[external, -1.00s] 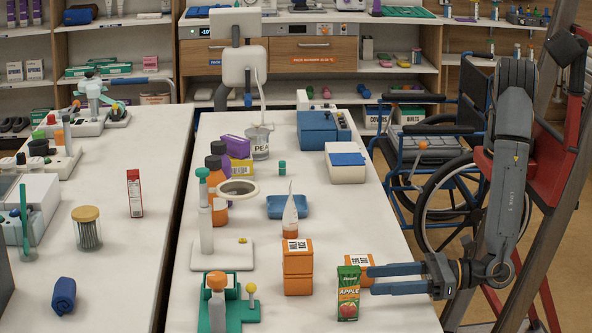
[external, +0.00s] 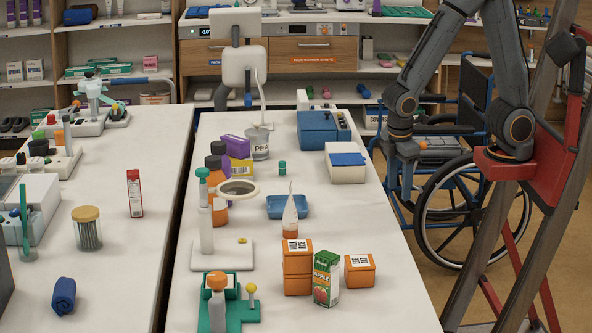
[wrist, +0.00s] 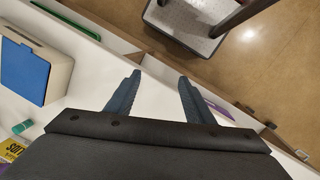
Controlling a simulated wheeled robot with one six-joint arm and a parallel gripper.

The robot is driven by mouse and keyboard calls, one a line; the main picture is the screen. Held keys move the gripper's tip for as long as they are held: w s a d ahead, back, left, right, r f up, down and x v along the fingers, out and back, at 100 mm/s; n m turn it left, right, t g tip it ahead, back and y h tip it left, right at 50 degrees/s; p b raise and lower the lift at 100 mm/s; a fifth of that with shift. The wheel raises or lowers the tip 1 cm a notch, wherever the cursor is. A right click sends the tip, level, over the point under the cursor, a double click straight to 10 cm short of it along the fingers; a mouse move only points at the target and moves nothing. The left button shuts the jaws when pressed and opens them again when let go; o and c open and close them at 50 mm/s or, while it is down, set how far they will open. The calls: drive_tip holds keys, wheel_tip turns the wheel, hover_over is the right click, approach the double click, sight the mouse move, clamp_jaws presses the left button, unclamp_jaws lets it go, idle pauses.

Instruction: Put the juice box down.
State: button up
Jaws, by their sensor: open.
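The green juice box (external: 326,278) with an apple picture stands upright on the right-hand white table. It is just right of the stacked orange boxes (external: 298,268) and left of a single orange box (external: 360,269). My gripper (wrist: 157,92) shows in the wrist view with its two blue fingers apart and nothing between them. In the external view my arm is raised at the back right, away from the juice box, and the fingers cannot be made out there. The juice box is not in the wrist view.
A white box with a blue lid (external: 345,162) stands near the table's right edge; it also shows in the wrist view (wrist: 34,65). A wheelchair (external: 440,160) stands right of the table. The table's front right is clear.

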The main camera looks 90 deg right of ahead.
drive_tip(key=m, duration=0.1)
drive_tip(key=s+d+m+y, duration=0.1)
drive_tip(key=r+m+t, duration=0.1)
drive_tip(key=m, duration=0.1)
drive_tip(key=shift+s+d+y, duration=0.15)
drive_tip(key=shift+s+y, duration=0.15)
drive_tip(key=shift+o, duration=0.6)
idle(0.8)
